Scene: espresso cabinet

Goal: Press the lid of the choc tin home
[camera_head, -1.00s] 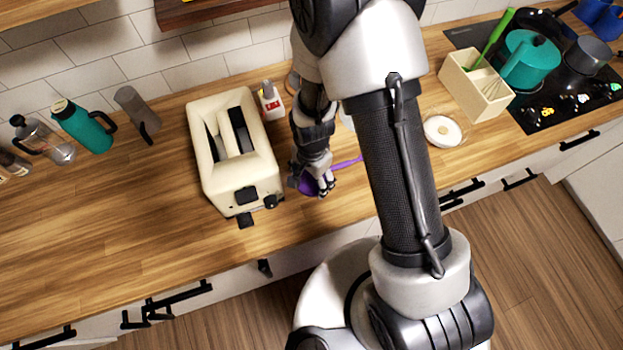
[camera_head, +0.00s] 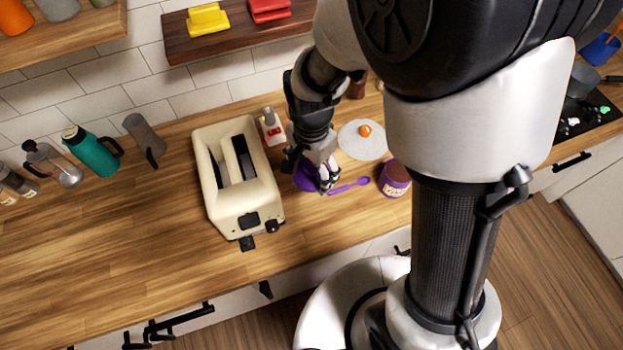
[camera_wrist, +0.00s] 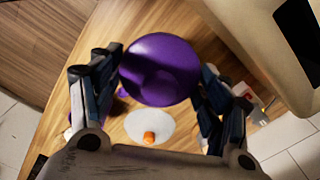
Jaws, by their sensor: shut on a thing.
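The purple round lid (camera_head: 305,178) is in my gripper (camera_head: 325,182), right of the toaster. In the wrist view the lid (camera_wrist: 160,68) sits between the two fingers of my gripper (camera_wrist: 163,78), its round face filling the middle. My gripper is shut on it. The choc tin (camera_head: 396,180), purple with a brown top, stands on the counter to the right of my gripper, apart from the lid. No lid is on it. In the wrist view I cannot make out the tin for certain.
A cream toaster (camera_head: 238,180) stands close on the left of my gripper. A purple spoon (camera_head: 349,186) lies between gripper and tin. Behind are a white round plate (camera_head: 352,145) with an orange item and a small white-and-red bottle (camera_head: 272,128). The counter left of the toaster is clear in front.

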